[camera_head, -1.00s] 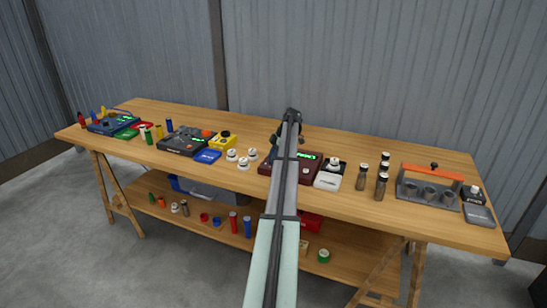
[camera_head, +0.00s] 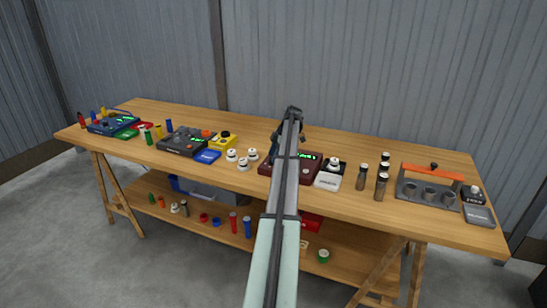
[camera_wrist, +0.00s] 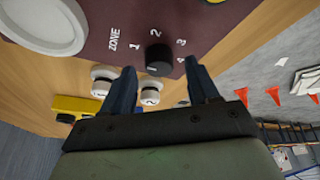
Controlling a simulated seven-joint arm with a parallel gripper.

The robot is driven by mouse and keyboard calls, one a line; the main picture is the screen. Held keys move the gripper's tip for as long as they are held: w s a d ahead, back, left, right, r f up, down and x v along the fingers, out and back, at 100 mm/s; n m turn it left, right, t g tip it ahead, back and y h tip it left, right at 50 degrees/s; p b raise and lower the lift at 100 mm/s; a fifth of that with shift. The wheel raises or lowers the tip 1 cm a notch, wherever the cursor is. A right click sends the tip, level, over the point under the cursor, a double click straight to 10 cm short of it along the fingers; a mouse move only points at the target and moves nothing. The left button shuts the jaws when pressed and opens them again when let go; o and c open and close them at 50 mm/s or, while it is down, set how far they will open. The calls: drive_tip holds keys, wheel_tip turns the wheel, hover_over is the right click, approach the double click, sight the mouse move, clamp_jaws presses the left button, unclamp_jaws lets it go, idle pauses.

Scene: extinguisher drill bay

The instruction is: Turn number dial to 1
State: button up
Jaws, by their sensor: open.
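The number dial (camera_wrist: 158,58) is a round black knob on a maroon panel (camera_wrist: 205,18), with the white word ZONE and the numerals 1, 2, 3 and 4 around it. Its pointer direction is not clear. My gripper (camera_wrist: 161,67) is open, with one dark finger on each side of the knob at its near edge. I cannot tell whether either finger touches it. In the head view the maroon box (camera_head: 308,169) with a green display stands mid-table. My arm hides its middle, the dial and most of the gripper.
A large white round button (camera_wrist: 45,20) is on the same panel. White numbered knobs (camera_wrist: 151,91) lie on the table just beyond. A white block (camera_head: 327,181) and dark cylinders (camera_head: 362,177) stand right of the box. A black panel (camera_head: 186,141) stands left.

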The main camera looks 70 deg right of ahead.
drive_tip(key=v, duration=1.2)
drive_tip(key=shift+r, duration=0.3)
